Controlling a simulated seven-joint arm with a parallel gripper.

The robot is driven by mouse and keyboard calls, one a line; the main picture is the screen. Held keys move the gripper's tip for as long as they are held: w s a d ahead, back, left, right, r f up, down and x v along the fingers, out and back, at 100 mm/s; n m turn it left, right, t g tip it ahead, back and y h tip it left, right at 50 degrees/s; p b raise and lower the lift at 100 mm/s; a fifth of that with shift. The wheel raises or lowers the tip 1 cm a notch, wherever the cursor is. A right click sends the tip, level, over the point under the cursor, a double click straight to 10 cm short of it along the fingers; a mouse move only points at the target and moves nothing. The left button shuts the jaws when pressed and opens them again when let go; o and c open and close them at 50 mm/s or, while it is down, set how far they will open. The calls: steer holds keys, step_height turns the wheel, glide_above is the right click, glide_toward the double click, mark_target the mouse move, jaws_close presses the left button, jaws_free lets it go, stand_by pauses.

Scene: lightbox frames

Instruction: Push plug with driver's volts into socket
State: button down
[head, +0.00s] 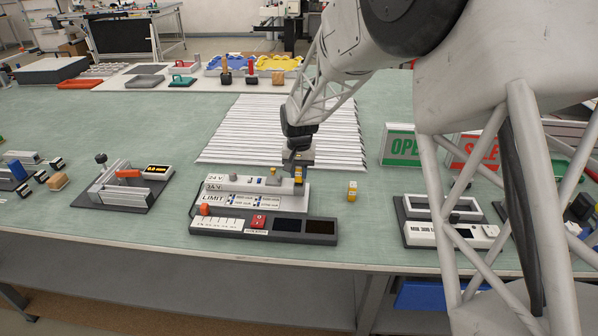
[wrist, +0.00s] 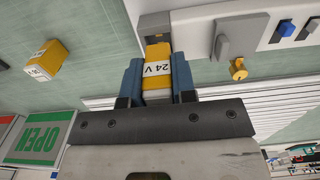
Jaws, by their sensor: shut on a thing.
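A yellow plug marked "24 V" (wrist: 158,68) is between the blue fingers of my gripper (wrist: 158,85) in the wrist view, and the gripper is shut on it. In the head view my gripper (head: 299,168) is at the right end of the test unit (head: 250,205). The plug's far end meets or overlaps a grey socket-like block (wrist: 155,22); I cannot tell whether it is inserted. The unit carries the labels "24 V" (head: 215,178) and "LIMIT" (head: 213,198). A second yellow plug (head: 352,190) lies on the table to the right; it also shows in the wrist view (wrist: 42,60).
A grey lever block (wrist: 229,38), a yellow knob (wrist: 238,69) and blue switches (wrist: 284,30) stand beside the held plug. A red button (head: 259,221) is on the unit's front. White slats (head: 240,130) lie behind, and an OPEN sign (head: 402,146) stands to the right.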

steer(key=shift+f, duration=1.25)
steer(key=c, duration=0.8)
jaws_free()
steer(key=shift+c, duration=0.2)
steer(key=shift+r, duration=3.9)
steer(key=shift+d+r, duration=0.1)
